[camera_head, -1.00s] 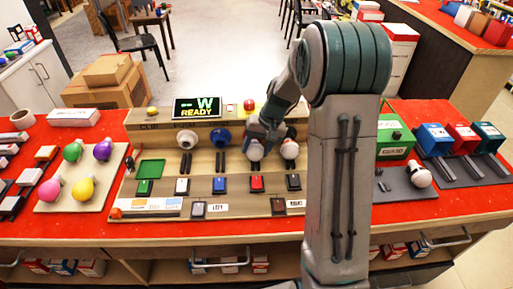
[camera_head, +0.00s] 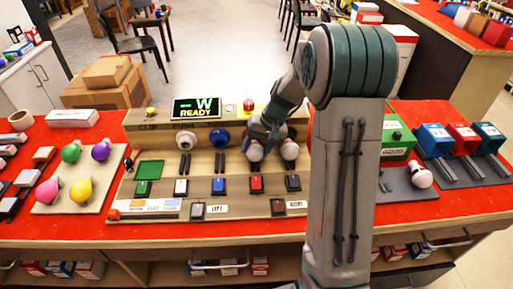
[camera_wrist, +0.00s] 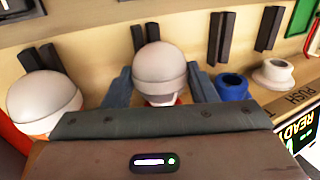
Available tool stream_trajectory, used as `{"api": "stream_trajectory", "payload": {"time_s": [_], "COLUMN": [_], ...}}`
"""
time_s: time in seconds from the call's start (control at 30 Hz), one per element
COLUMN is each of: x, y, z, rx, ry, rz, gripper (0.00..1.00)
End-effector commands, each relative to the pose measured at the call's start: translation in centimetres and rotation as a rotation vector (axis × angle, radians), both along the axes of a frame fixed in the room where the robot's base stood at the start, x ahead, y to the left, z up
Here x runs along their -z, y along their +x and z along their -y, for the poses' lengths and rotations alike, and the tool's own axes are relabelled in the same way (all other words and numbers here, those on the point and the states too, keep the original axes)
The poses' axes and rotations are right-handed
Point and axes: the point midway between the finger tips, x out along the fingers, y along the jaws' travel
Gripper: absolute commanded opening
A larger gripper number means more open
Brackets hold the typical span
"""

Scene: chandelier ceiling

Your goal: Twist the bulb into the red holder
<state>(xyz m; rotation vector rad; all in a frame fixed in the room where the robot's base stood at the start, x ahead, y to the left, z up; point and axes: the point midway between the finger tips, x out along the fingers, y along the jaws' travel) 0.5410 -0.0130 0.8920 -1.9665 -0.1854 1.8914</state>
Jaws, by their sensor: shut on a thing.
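My gripper (camera_head: 262,141) is over the test board, with its fingers on either side of a white bulb (camera_head: 254,152). In the wrist view the same white bulb (camera_wrist: 159,68) sits between the two blue-grey fingers, its round end facing the camera. A bit of red shows at its base, so it stands at the red holder (camera_wrist: 165,99); how deep it sits is hidden. A second white bulb (camera_head: 289,150) stands just to the right on the board; it also shows at the left of the wrist view (camera_wrist: 42,101).
Empty white (camera_head: 187,139) and blue (camera_head: 219,138) holders stand to the left. A lit display (camera_head: 196,108) reads "W READY". A tray (camera_head: 80,180) with several coloured bulbs lies at the left. Coloured boxes, including a green one (camera_head: 396,140), stand at the right.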

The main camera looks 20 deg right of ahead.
Motion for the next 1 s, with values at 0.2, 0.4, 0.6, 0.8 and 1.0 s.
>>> {"api": "stream_trajectory", "payload": {"time_s": [0.2, 0.4, 0.6, 0.8, 1.0], "x": [0.06, 0.10, 0.10, 0.12, 0.05], "y": [0.00, 0.00, -0.01, -0.02, -0.02], "z": [0.04, 0.08, 0.06, 0.10, 0.09], "rx": [0.000, 0.001, 0.001, 0.001, 0.001], "ry": [0.007, 0.022, 0.038, 0.051, 0.052], "rz": [0.001, 0.004, 0.006, 0.009, 0.009], "gripper": [0.30, 0.30, 0.30, 0.30, 0.77]}}
